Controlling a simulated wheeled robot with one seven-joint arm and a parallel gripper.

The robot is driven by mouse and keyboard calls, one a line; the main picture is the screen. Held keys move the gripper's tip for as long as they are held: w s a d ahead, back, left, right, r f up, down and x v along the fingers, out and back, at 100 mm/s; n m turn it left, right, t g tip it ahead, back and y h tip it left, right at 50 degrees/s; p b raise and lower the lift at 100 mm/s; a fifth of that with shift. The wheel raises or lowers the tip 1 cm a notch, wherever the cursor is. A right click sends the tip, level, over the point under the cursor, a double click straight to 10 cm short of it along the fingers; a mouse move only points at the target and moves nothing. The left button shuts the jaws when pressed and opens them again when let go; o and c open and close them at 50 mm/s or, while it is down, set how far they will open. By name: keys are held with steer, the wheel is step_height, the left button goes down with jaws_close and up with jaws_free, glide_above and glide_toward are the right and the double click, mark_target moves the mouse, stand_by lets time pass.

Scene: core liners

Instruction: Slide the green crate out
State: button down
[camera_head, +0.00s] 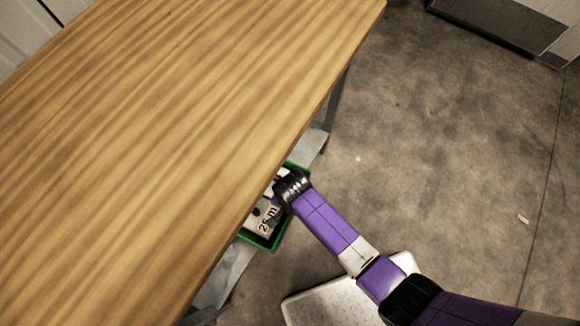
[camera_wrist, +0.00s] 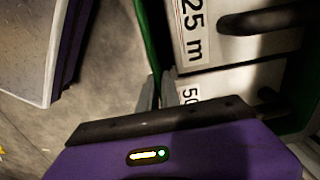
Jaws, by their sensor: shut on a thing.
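The green crate (camera_head: 266,245) sticks partly out from under the wooden table's right edge, and the table top hides the rest. It holds pale pieces, one labelled "25 m" (camera_head: 267,217). In the wrist view the crate's green wall (camera_wrist: 150,40) runs down to my gripper (camera_wrist: 159,92). The two grey fingers are closed on that wall, one on each side. In the head view my wrist covers the fingers and part of the crate. Labels "25 m" and "50" show inside the crate in the wrist view.
The wooden table (camera_head: 170,130) stands above the crate. A grey lower shelf (camera_head: 312,150) shows beneath its edge. A pale textured slab (camera_head: 335,305) lies below my arm and also shows at the wrist view's left. The concrete floor to the right is mostly clear.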

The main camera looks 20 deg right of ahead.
steer(key=c, duration=1.5)
jaws_free()
steer(key=shift+r, duration=0.1)
step_height(320, 180, up, 8)
steer(key=p, duration=0.2)
steer(key=shift+f+p, duration=0.2)
steer(key=shift+p, duration=0.2)
